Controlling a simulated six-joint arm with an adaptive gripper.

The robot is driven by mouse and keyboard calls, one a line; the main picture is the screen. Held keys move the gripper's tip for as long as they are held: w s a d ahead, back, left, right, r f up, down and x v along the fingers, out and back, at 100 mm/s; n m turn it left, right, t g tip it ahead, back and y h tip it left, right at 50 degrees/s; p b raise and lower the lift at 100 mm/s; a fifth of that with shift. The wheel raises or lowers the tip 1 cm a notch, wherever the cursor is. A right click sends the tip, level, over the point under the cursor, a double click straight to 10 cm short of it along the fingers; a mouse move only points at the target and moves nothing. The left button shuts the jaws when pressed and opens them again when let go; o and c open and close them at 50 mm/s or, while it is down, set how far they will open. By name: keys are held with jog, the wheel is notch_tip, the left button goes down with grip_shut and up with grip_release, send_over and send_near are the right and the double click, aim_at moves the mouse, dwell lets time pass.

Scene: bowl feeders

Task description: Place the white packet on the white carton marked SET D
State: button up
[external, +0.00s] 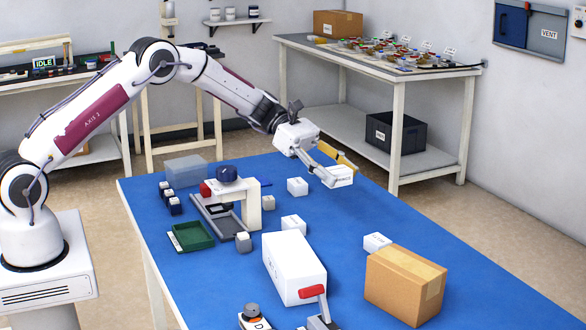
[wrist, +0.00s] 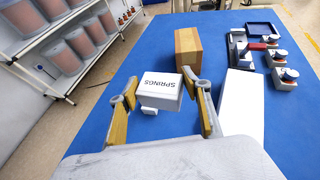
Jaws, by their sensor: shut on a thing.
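My gripper (external: 335,168) is shut on a small white packet (external: 339,177), held above the blue table toward its far right side. In the wrist view the packet (wrist: 153,91) reads SPRINGS and sits between the two yellow fingers of my gripper (wrist: 163,110). Small white cartons stand on the table: one at the back (external: 297,187), one in the middle (external: 293,223) and one beside the cardboard box (external: 377,242). Their markings are too small to read, so I cannot tell which is SET D. A small white block (wrist: 148,111) shows just below the packet in the wrist view.
A large white box (external: 294,267) and a brown cardboard box (external: 404,284) stand at the front of the table. A press-like fixture (external: 228,200) and a green tray (external: 191,237) are at the left. The table's right side (external: 440,235) is mostly clear.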

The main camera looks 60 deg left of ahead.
jog(key=s+d+f+m+g, duration=0.2)
jog(key=d+f+m+g, duration=0.2)
jog(key=d+f, duration=0.3)
jog(key=d+g, duration=0.1)
jog(key=d, duration=0.4)
jog(key=shift+s+d+h, duration=0.15)
jog(key=shift+s+h, duration=0.05)
jog(key=shift+h, duration=0.2)
jog(key=shift+f, duration=0.1)
jog(key=shift+f, duration=0.1)
send_over(351, 274)
jog(key=shift+f, duration=3.05)
jog(key=shift+f, duration=1.85)
jog(key=shift+f, duration=0.1)
jog(key=o, duration=1.2)
jog(key=shift+c, duration=0.2)
